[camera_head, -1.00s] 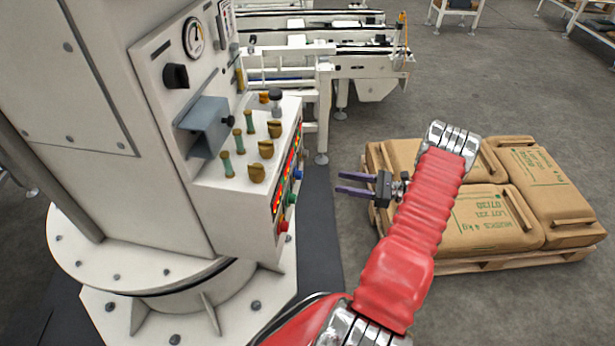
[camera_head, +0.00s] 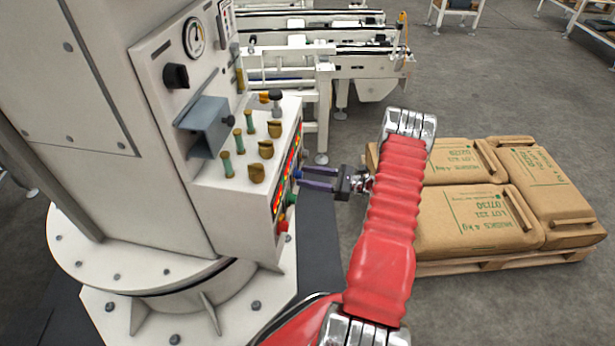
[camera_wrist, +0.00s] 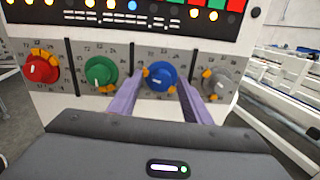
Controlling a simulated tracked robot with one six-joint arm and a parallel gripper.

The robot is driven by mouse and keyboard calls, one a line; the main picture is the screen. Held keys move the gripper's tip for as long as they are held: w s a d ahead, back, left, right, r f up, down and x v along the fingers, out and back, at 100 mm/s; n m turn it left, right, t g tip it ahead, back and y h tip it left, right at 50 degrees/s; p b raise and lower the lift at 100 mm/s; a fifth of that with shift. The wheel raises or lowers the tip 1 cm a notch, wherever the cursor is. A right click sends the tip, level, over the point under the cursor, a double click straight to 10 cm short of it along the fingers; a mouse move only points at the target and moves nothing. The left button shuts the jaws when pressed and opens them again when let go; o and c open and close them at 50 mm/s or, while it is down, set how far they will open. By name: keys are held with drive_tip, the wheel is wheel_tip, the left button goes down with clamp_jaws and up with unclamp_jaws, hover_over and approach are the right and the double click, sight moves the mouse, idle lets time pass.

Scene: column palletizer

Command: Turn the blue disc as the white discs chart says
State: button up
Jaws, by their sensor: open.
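The blue disc (camera_wrist: 161,77) is a knob on the control box's front panel in the wrist view, with a pale pointer mark and orange tabs at its rim. In the head view the blue disc (camera_head: 298,174) is small, at the tips of my gripper (camera_head: 303,180). My gripper (camera_wrist: 152,90) is open in the wrist view, its two purple fingers reaching toward the panel on either side of the blue disc's lower part. I cannot tell whether they touch it. The chart of white discs is not clearly seen; small white and coloured dots (camera_wrist: 115,10) sit on the black strip above the knobs.
A red knob (camera_wrist: 41,70) and a green knob (camera_wrist: 100,71) are left of the blue disc; a grey knob (camera_wrist: 215,84) is right. Black upright ribs separate them. Brass levers (camera_head: 266,149) stand on the box top. Sacks (camera_head: 478,218) lie on a pallet at right.

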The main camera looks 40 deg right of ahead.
drive_tip(key=shift+w+a, duration=0.25)
drive_tip(key=shift+w, duration=0.1)
drive_tip(key=c, duration=1)
drive_tip(key=shift+s+a, duration=0.1)
drive_tip(key=shift+c, duration=0.2)
drive_tip(key=shift+n, duration=0.3)
drive_tip(key=shift+n, duration=1.1)
drive_tip(key=shift+a+f, duration=0.1)
